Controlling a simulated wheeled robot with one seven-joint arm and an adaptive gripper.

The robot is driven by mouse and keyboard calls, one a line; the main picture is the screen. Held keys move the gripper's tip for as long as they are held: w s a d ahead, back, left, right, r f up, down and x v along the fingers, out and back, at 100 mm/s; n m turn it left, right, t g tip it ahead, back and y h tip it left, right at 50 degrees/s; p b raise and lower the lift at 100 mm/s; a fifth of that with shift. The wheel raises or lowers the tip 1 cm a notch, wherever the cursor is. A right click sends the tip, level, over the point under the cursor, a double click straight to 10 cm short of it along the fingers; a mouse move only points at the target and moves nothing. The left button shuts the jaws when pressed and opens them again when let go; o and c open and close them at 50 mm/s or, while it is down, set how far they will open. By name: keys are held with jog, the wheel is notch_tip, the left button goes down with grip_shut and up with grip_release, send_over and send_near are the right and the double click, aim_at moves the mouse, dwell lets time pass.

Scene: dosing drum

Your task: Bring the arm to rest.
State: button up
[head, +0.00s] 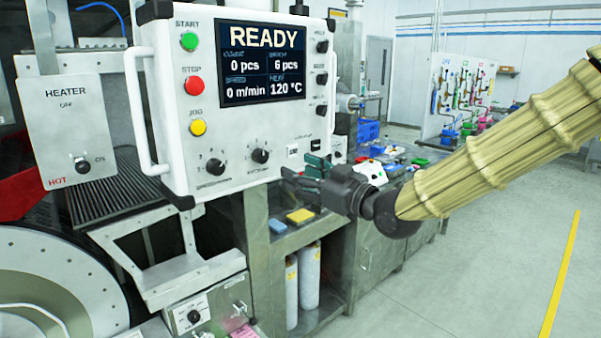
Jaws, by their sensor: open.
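My gripper (305,178) is at the end of my arm, which is wrapped in a ribbed tan cover and reaches in from the right. The gripper is open, with nothing seen between its fingers. It points left, near the lower right corner of the white control panel (190,120). I cannot tell whether it touches the panel. The panel's screen (262,62) reads READY, 0 pcs, 6 pcs, 0 m/min and 120 °C. Green START (189,41), red STOP (194,85) and yellow JOG (198,128) buttons sit on its left side.
A HEATER box (68,115) with a knob is at the left, above a large round drum part (50,290). A metal bench (290,235) holds a yellow and a blue item, with white cylinders below. Open grey floor (480,260) with a yellow line lies at the right.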

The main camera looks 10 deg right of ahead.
jog(key=s+d+f+m+g+h, duration=0.2)
jog(key=s+f, duration=0.1)
jog(key=f, duration=1.1)
jog(key=s+d+f+m+g+h, duration=0.1)
jog(key=s+f+m+g+h, duration=0.15)
jog(key=f, duration=1.15)
jog(key=s+d+f+m+g+h, duration=0.1)
jog(key=s+d+f+m+h, duration=0.15)
jog(key=f, duration=1.15)
jog(key=s+d+f+m+g+h, duration=0.2)
jog(key=s+d+f+g, duration=0.15)
jog(key=s+f, duration=1.2)
jog(key=s+d+f+g+h, duration=0.1)
jog(key=s+d+f, duration=0.1)
jog(key=s, duration=0.4)
jog(key=s+d+f+m+g+h, duration=0.1)
jog(key=s+d+f+g, duration=0.1)
jog(key=s+f, duration=0.2)
jog(key=s+d+f+g+h, duration=0.1)
jog(key=s+f, duration=0.3)
jog(key=s, duration=0.5)
jog(key=shift+s+d+m+g, duration=0.15)
jog(key=shift+d+m+g, duration=0.25)
jog(key=shift+g, duration=0.3)
